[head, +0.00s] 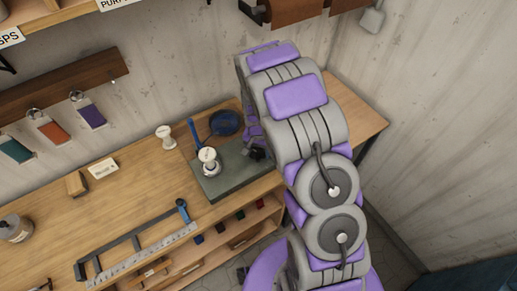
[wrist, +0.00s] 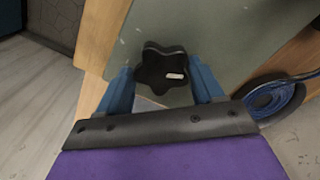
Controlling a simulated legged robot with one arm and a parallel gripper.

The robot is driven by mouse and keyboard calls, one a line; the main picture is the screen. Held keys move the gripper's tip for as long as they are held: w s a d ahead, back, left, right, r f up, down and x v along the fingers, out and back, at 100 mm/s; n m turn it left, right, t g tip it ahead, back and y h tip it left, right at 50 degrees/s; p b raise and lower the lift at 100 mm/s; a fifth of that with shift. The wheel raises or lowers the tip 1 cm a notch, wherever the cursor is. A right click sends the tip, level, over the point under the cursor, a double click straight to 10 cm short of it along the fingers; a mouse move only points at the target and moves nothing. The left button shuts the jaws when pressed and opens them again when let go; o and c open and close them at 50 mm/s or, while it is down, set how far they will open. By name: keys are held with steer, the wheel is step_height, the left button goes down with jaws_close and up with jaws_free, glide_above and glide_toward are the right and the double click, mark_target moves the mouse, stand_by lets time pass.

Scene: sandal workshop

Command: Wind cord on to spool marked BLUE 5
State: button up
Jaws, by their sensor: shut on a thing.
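A pale spool (head: 208,158) stands upright on a grey-green plate (head: 232,180) on the bench; any marking on it is too small to read. Behind it, blue cord lies coiled in a dark round dish (head: 225,122); in the wrist view the coil (wrist: 272,98) is at the right edge. My gripper (head: 258,152) is low at the plate's right side, partly hidden by my arm. In the wrist view its blue fingers are shut on a black star-shaped knob (wrist: 163,66) with a small white label.
Another pale spool (head: 165,136) stands left of the plate. A blue upright post (head: 195,133) is near the dish. Coloured tags (head: 52,131) hang on the wall.

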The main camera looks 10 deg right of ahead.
steer(key=m, duration=0.4)
steer(key=shift+r+p, duration=0.1)
steer(key=shift+p, duration=0.3)
steer(key=m+p, duration=0.1)
steer(key=m, duration=0.3)
steer(key=m+p, duration=0.1)
steer(key=m, duration=0.3)
steer(key=shift+a+m+p, duration=0.1)
steer(key=shift+m+p, duration=0.2)
steer(key=shift+p, duration=0.05)
steer(key=m+p, duration=0.1)
steer(key=m, duration=0.3)
steer(key=shift+w+r, duration=0.1)
steer(key=m+p, duration=0.1)
steer(key=m, duration=0.5)
steer(key=shift+w+a+m+p, duration=0.1)
steer(key=shift+a+m+p, duration=0.05)
steer(key=shift+m+p, duration=0.25)
steer(key=shift+m, duration=2.5)
steer(key=shift+m, duration=0.4)
